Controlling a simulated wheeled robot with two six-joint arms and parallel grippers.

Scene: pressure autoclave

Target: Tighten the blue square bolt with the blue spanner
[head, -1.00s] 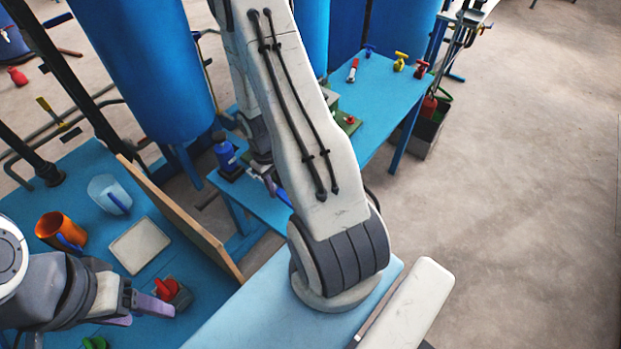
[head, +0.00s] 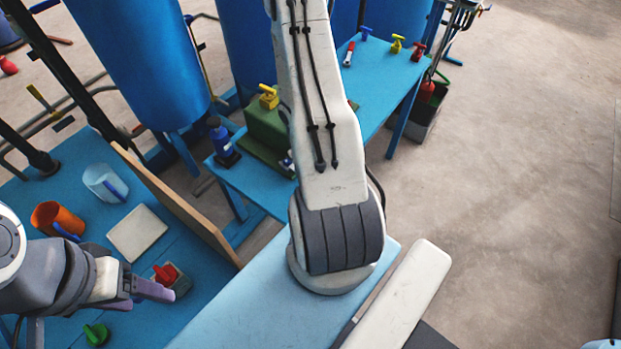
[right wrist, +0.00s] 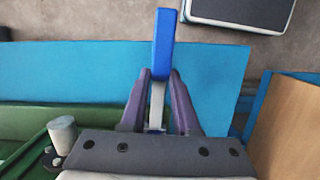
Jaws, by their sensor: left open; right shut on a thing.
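My right gripper (right wrist: 157,88) is shut on the blue spanner (right wrist: 163,42) in the right wrist view. The spanner's blue end points away from the gripper, and its grey part lies between the purple fingers. In the head view my right arm hides most of this gripper. My left gripper (head: 142,292) is open and empty over the left blue table, beside a red-handled part (head: 167,274). I cannot make out the blue square bolt for sure in either view.
A green block (head: 266,130) with a yellow handle (head: 268,97) stands on the back blue table (head: 388,85), near a blue bottle-like object (head: 221,140). Small coloured handles stand at that table's far end. A wooden board (head: 175,200) edges the left table.

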